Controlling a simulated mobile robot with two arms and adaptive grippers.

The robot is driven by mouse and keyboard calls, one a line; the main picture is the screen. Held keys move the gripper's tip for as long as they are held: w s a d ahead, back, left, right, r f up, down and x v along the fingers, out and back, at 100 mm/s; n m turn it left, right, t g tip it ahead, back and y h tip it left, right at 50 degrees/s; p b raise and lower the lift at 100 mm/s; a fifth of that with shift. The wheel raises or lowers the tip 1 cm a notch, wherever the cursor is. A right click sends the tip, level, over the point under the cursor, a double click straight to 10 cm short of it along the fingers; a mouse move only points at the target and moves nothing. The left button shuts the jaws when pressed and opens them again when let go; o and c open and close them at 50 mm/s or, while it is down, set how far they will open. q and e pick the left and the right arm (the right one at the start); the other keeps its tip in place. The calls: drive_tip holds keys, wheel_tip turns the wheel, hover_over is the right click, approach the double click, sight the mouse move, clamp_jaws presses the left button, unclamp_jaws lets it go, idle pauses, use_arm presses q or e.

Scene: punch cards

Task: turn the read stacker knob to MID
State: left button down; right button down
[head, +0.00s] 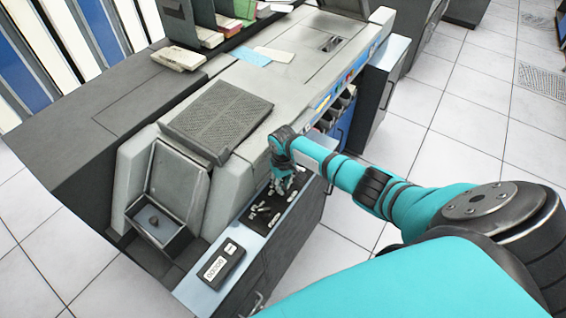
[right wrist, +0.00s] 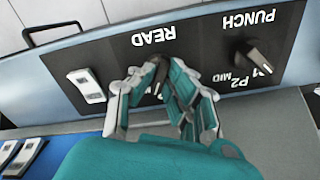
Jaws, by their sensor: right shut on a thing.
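The read stacker knob (right wrist: 160,72) is a small dark knob on the black panel (right wrist: 205,42), below the upside-down word READ in the right wrist view. My right gripper (right wrist: 156,80) has its fingers on both sides of the knob and is shut on it. The fingers cover most of the knob and its position marks, so I cannot tell its pointer's setting. In the head view my right gripper (head: 284,183) reaches down to the panel on the machine's side shelf. My left gripper is not in view.
The punch knob (right wrist: 258,58) is beside the read knob, with P1, P2 and MID marks. A white rocker switch (right wrist: 86,85) sits on the other side. A counter box (head: 222,263) lies on the shelf near the machine's hopper (head: 160,222). Tiled floor is open at right.

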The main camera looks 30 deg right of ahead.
sight(283, 186)
drive_tip(key=shift+r+m+p, duration=0.1)
drive_tip(key=shift+m+p, duration=0.7)
drive_tip(key=shift+m, duration=0.7)
drive_tip(key=shift+w, duration=0.1)
drive_tip(key=c, duration=1.4)
unclamp_jaws()
drive_tip(key=shift+o, duration=0.2)
wheel_tip(283, 186, up, 12)
